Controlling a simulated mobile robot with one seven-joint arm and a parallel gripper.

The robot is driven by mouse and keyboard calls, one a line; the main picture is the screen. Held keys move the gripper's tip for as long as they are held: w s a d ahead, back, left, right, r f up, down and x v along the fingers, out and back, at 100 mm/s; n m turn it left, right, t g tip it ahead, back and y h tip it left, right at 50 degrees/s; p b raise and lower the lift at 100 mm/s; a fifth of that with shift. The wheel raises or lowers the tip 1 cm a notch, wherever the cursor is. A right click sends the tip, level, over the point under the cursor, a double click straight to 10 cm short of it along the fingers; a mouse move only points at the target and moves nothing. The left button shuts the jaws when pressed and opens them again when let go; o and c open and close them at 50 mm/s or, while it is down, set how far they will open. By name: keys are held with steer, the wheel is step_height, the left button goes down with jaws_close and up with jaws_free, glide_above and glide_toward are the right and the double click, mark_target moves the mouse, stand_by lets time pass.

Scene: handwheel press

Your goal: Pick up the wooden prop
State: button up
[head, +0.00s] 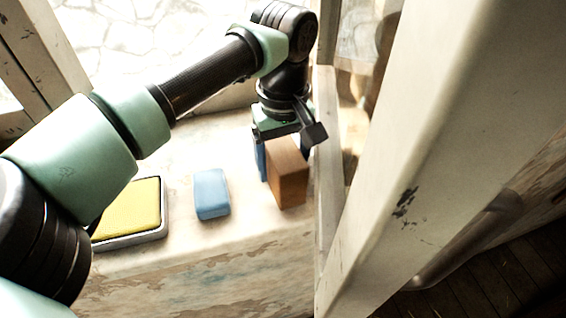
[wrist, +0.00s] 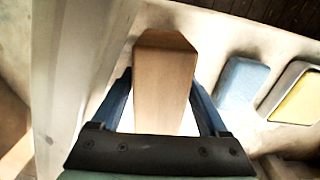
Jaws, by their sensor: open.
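The wooden prop (head: 288,174) is a brown block on the pale worn bench top, close to the upright frame on its right. My gripper (head: 280,150) is over it, pointing down. In the wrist view the wooden prop (wrist: 165,85) lies between the two blue fingers of my gripper (wrist: 160,100). A narrow gap shows on each side, so the fingers look open around it and not closed on it. In the head view the block and my wrist hide part of the fingers.
A blue block (head: 211,193) lies left of the prop, and a yellow pad in a grey tray (head: 165,222) is farther left. A pale post (head: 420,130) rises close on the right. Bare bench top (head: 245,215) shows between the prop and the blue block.

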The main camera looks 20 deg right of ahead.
jaws_close()
steer(key=shift+r, duration=0.1)
steer(key=shift+r, duration=0.1)
stand_by(0.3)
